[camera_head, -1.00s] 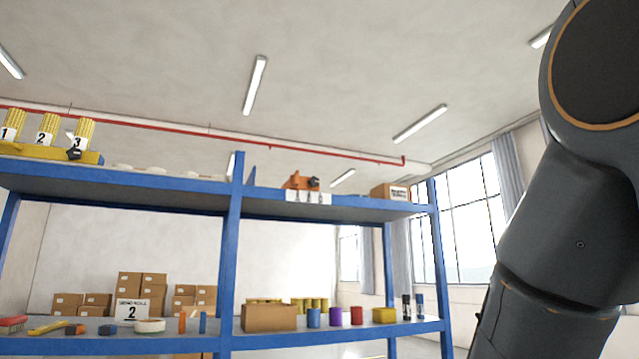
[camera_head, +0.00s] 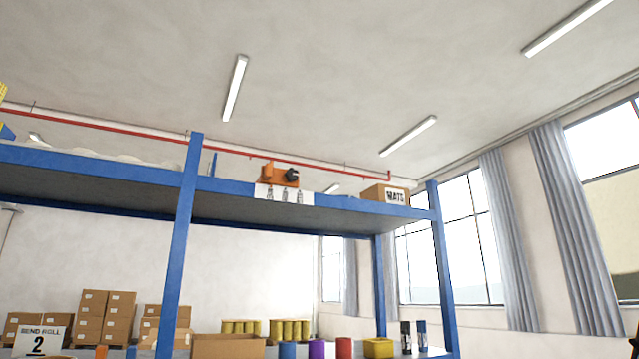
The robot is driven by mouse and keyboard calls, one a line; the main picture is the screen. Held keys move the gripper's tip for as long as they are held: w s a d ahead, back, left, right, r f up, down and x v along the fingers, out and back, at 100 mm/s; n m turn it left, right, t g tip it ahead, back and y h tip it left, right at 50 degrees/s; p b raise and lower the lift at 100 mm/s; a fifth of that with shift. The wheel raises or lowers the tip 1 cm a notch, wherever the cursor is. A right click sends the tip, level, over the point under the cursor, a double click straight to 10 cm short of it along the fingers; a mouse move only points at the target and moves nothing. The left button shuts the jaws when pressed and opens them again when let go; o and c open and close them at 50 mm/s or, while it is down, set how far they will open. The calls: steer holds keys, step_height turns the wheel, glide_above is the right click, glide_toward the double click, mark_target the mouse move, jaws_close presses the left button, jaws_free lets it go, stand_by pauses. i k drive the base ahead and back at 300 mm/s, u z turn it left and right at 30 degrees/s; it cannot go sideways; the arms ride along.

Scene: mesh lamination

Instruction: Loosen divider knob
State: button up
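No part that I can surely name as the divider knob shows. An orange block (camera_head: 272,173) with a black round part (camera_head: 292,175) on its right side sits on the upper blue shelf. A white sheet with dark figures (camera_head: 284,194) hangs from the shelf edge below it. My gripper is not in view. At the far left edge, a sliver of something yellow (camera_head: 3,93) stands above the upper shelf, mostly cut off.
The blue rack (camera_head: 183,235) fills the lower view. A MATS carton (camera_head: 384,194) sits at the upper shelf's right end. The lower shelf holds an open carton (camera_head: 228,346), coloured cylinders (camera_head: 317,349) and dark bottles (camera_head: 421,335). Stacked cartons (camera_head: 105,315) stand behind.

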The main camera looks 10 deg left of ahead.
mark_target(290, 174)
steer(key=u, duration=0.25)
steer(key=i, duration=0.85)
steer(key=u, duration=0.4)
